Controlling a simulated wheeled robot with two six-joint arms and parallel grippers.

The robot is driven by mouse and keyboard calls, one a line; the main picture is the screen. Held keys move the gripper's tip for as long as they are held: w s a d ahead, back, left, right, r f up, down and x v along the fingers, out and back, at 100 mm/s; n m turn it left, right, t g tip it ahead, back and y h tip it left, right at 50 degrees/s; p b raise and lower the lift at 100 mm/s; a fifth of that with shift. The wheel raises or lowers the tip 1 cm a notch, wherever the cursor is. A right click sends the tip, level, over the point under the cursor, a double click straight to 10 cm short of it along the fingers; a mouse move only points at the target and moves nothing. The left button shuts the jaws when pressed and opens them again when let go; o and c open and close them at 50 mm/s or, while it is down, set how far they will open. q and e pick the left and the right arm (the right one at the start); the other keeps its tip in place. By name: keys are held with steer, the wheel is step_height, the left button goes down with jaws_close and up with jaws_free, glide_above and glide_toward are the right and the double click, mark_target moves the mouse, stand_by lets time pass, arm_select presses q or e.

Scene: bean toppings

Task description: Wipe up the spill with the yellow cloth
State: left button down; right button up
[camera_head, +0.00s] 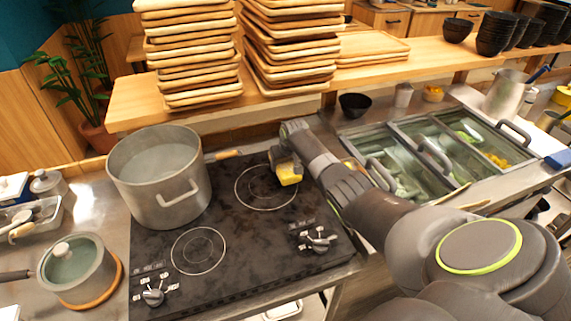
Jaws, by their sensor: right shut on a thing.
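The yellow cloth (290,173) is at the tip of my right gripper (286,163), over the back right burner ring of the black stovetop (225,245). My right gripper is shut on the cloth. The cloth is low, at or just above the stove surface; I cannot tell if it touches. Dark brownish smears, possibly the spill, spread over the stovetop around the burner rings. My left gripper is not in view.
A large steel pot (160,180) stands on the stove's back left. A small lidded pot (78,268) sits at the left. A glass-lidded topping container (440,150) lies right of my arm. Stacked wooden trays (195,60) stand on the shelf behind.

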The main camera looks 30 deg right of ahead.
steer(key=shift+r+p, duration=2.25)
steer(key=shift+r, duration=0.5)
steer(key=shift+f, duration=0.1)
